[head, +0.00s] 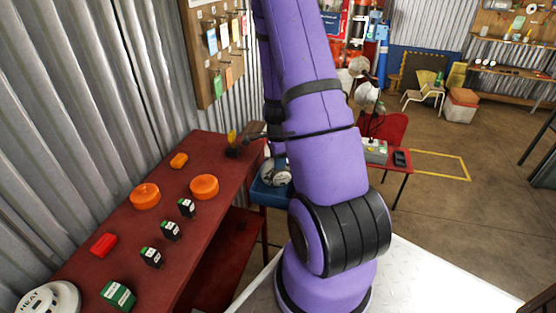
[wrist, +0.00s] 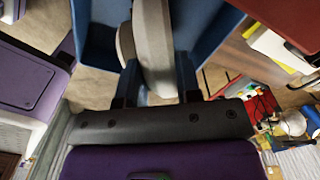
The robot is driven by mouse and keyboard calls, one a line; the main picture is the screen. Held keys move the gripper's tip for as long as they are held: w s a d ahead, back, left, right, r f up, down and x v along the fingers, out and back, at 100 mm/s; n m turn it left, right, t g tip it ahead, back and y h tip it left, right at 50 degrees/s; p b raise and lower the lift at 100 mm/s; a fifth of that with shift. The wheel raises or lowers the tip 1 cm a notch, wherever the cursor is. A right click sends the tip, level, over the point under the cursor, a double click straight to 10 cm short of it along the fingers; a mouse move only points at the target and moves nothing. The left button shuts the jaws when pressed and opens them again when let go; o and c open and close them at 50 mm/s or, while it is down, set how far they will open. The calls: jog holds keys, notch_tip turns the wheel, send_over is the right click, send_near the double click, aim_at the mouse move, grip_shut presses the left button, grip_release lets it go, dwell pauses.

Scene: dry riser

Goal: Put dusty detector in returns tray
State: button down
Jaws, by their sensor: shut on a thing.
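In the wrist view, my gripper (wrist: 158,88) is shut on a pale, disc-shaped detector (wrist: 153,40), held edge-on to the camera. The blue tray (wrist: 205,25) has walls on both sides of the detector. The detector is over or inside the tray; I cannot tell whether it touches the bottom. In the head view, the blue tray (head: 271,195) stands past the end of the red bench, partly behind my purple arm. The pale round detector (head: 275,173) shows at the tray. My fingers are hidden there.
The red bench (head: 180,215) holds orange discs (head: 145,196), small dark-green boxes (head: 151,257), a red block (head: 103,245) and a white heat detector (head: 48,299). A tagged board (head: 213,50) hangs on the corrugated wall. A red table (head: 398,158) with a grey box stands beyond my arm.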

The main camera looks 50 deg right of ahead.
jog(key=shift+f, duration=0.15)
jog(key=c, duration=0.8)
grip_release()
notch_tip(320, 180, up, 12)
jog(key=f, duration=0.1)
jog(key=w+a+r+n+t, duration=0.2)
jog(key=a+r+n, duration=0.4)
jog(key=a+r, duration=0.3)
jog(key=s+a+r+n+t, duration=0.1)
jog(key=s+a+r+n, duration=0.2)
jog(key=a+r+n, duration=0.5)
jog(key=s+a+r+n+t, duration=0.2)
jog(key=s+a+r+n, duration=0.8)
jog(key=s+n, duration=0.1)
jog(key=shift+s+a, duration=0.25)
jog(key=shift+s, duration=0.25)
